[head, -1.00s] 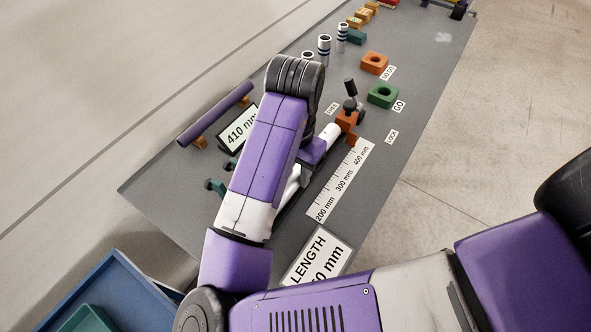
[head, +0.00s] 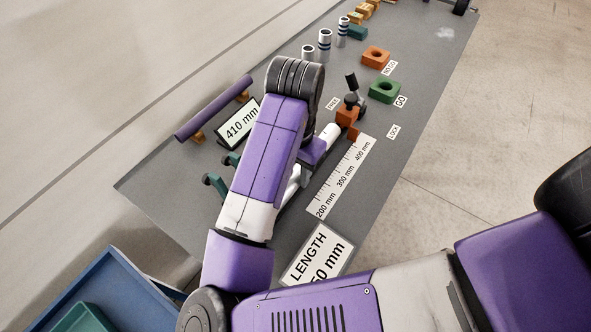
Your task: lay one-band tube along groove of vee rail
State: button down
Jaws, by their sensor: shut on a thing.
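A white tube (head: 330,131) shows its far end beyond my gripper, in line with the dark vee rail (head: 284,208). I take it for the one-band tube, but no band is visible on it. My gripper (head: 314,151) is shut on this tube, low over the rail; my arm hides its fingers and most of the tube. I cannot tell whether the tube touches the groove. An orange block (head: 347,116) with a dark clamp stands at the rail's far end.
A ruler strip (head: 341,178) lies right of the rail. A purple bar (head: 214,108) on supports and a 410 mm sign (head: 238,123) are left. Banded tubes (head: 325,40) stand behind. Green (head: 384,91) and orange (head: 375,57) blocks are at right. A blue tray (head: 118,272) is front left.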

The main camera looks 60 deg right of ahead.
jog(key=shift+f+b, duration=0.75)
jog(key=shift+f, duration=0.2)
jog(key=c, duration=0.9)
grip_release()
jog(key=shift+o, duration=0.2)
jog(key=shift+r, duration=0.1)
notch_tip(320, 180, up, 8)
jog(key=shift+f+p, duration=0.2)
jog(key=shift+p, duration=0.1)
